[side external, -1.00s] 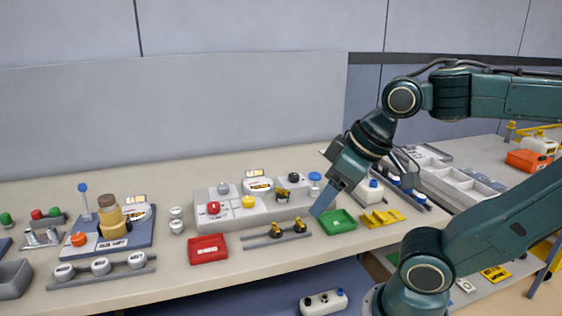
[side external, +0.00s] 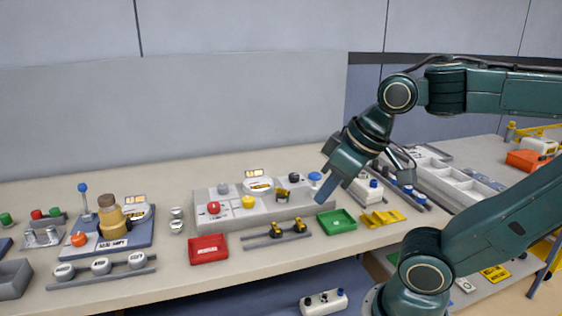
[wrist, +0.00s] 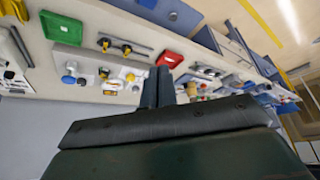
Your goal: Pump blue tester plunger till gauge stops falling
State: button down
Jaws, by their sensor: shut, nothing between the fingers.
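A blue round cap (side external: 315,177) on a pale collar stands at the right end of the grey panel (side external: 232,215). A gauge (side external: 258,185) with a display stands at the back of that panel; its reading is too small to make out. Another blue knob on a rod (side external: 83,188) stands on the blue unit at the left, beside a second gauge (side external: 142,212). I cannot tell which is the tester plunger. My gripper (side external: 321,196) is shut and empty, tilted down-left, its tip above the panel's right end in the picture. Its fingers also show in the wrist view (wrist: 158,88).
A green tray (side external: 337,223) lies just right of the panel, a yellow holder (side external: 382,218) beyond it. A red tray (side external: 208,249) and a rail with black-yellow fittings (side external: 276,234) lie in front. A white block with a blue cap (side external: 366,190) stands behind my gripper.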

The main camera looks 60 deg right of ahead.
jog(key=w+d+r+m+g, duration=0.2)
jog(key=w+d+r+m, duration=0.2)
jog(key=w+d+m, duration=0.25)
jog(key=m+g, duration=0.4)
jog(key=m, duration=1.6)
send_over(315, 174)
jog(key=shift+s+f, duration=0.1)
jog(key=shift+f, duration=0.85)
jog(key=shift+f, duration=0.1)
notch_tip(315, 174, down, 14)
jog(key=shift+r, duration=0.1)
